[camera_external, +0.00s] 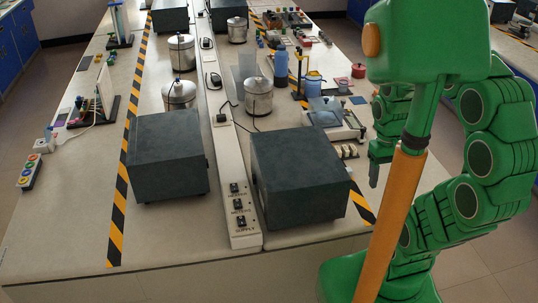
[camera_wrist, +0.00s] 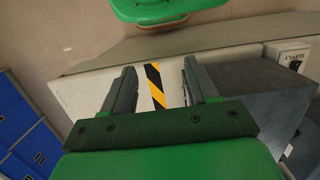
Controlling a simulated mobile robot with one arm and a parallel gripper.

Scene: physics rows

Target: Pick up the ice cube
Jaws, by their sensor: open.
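I cannot make out an ice cube for certain in either view. Small pale blocks (camera_external: 346,151) stand on the bench behind the right dark box; they are too small to identify. My gripper (camera_external: 375,175) hangs at the right edge of the bench, pointing down, beside these blocks and the dark box. In the wrist view my gripper (camera_wrist: 158,72) shows two dark fingers spread apart with nothing between them. Behind them are the pale bench top and a piece of yellow-black tape.
The right dark box (camera_external: 295,180) stands close to my gripper, and it also shows in the wrist view (camera_wrist: 262,100). A left dark box (camera_external: 165,155), metal pots (camera_external: 258,97), a blue container (camera_external: 313,84) and a white socket strip (camera_external: 232,170) crowd the bench. The front left bench top is clear.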

